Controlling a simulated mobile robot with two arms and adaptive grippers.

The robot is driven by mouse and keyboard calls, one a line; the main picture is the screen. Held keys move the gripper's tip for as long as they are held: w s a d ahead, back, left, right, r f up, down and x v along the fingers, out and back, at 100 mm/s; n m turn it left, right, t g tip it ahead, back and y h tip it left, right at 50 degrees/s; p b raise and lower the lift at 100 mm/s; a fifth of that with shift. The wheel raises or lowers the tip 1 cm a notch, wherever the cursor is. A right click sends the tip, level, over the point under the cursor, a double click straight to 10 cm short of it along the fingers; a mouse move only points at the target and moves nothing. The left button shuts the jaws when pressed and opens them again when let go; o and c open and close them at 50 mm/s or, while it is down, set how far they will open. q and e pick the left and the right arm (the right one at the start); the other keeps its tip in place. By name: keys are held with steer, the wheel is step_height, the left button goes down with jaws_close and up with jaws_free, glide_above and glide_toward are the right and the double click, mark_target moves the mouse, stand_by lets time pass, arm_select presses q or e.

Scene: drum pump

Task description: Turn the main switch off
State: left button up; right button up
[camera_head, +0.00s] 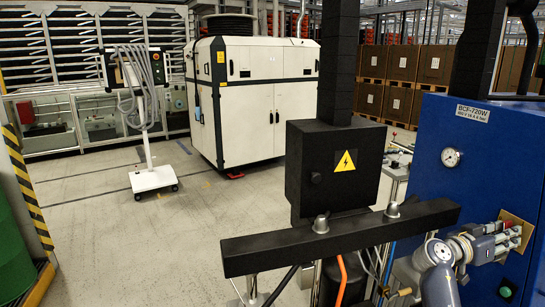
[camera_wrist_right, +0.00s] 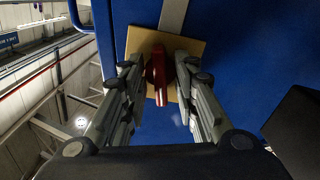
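The main switch has a red handle (camera_wrist_right: 158,78) on a square yellow-tan plate (camera_wrist_right: 193,46), fixed to a blue cabinet (camera_wrist_right: 230,30). In the head view, the plate (camera_head: 517,224) shows at the right on the blue cabinet (camera_head: 455,190). My right gripper (camera_head: 516,235) reaches it from the left, and its fingers hide most of the handle there. In the right wrist view, my right gripper (camera_wrist_right: 159,66) is open. Its fingers stand on both sides of the red handle, with a small gap visible on each side. My left gripper is not in view.
A black box with a yellow warning sign (camera_head: 345,161) and a dark beam (camera_head: 335,237) stand left of the blue cabinet. A round gauge (camera_head: 451,157) sits on the cabinet front. A white cabinet (camera_head: 252,100) and a wheeled stand (camera_head: 152,178) are farther back; the floor between is clear.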

jaws_close()
steer(key=shift+r+n+p, duration=0.1)
steer(key=shift+n+p, duration=0.85)
steer(key=shift+n, duration=0.15)
steer(key=shift+n+p, duration=0.55)
steer(key=shift+n, duration=0.25)
steer(key=shift+f, duration=0.2)
